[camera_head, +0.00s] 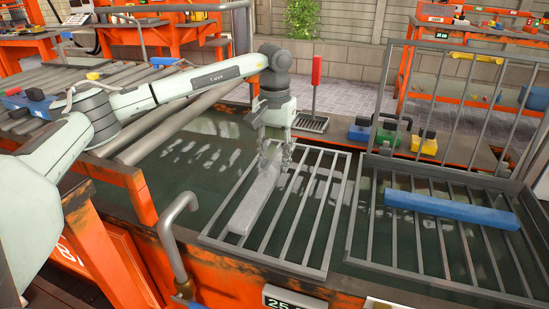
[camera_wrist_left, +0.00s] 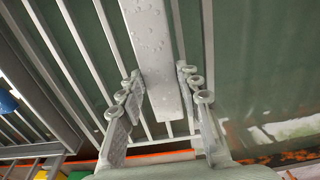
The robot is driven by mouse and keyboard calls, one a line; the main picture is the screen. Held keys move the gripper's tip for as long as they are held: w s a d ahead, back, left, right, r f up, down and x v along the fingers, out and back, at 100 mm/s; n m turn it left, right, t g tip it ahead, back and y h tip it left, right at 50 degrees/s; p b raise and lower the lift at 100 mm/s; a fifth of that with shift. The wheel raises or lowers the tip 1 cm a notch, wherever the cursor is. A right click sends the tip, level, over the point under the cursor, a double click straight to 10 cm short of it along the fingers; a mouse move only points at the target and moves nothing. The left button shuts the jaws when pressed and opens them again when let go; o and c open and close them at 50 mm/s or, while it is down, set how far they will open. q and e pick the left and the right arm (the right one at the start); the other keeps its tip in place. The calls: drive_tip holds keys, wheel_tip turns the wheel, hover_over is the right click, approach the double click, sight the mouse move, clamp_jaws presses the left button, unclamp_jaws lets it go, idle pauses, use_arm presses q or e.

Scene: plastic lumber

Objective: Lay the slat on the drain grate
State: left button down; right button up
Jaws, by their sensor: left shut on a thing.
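The slat (camera_head: 252,203) is a long light-grey bar with water drops on it. It lies along the left side of the grey barred drain grate (camera_head: 325,205), over the green water. Whether it rests fully on the bars or sits slightly above them I cannot tell. My left gripper (camera_head: 277,158) points down and is shut on the slat near its far end. In the left wrist view the slat (camera_wrist_left: 152,40) runs between the two fingers of my left gripper (camera_wrist_left: 160,85), with grate bars (camera_wrist_left: 85,50) beneath. My right gripper is not in view.
A blue slat (camera_head: 450,210) lies on another barred rack (camera_head: 420,262) with a tall upright frame at the right. Grey rollers are at the left. A bent grey pipe (camera_head: 172,235) rises at the tank's front edge.

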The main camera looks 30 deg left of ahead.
use_arm(q)
drive_tip(key=shift+f+b, duration=0.3)
drive_tip(key=shift+f, duration=0.25)
drive_tip(key=c, duration=1)
unclamp_jaws()
wheel_tip(320, 180, up, 12)
drive_tip(key=shift+r, duration=0.1)
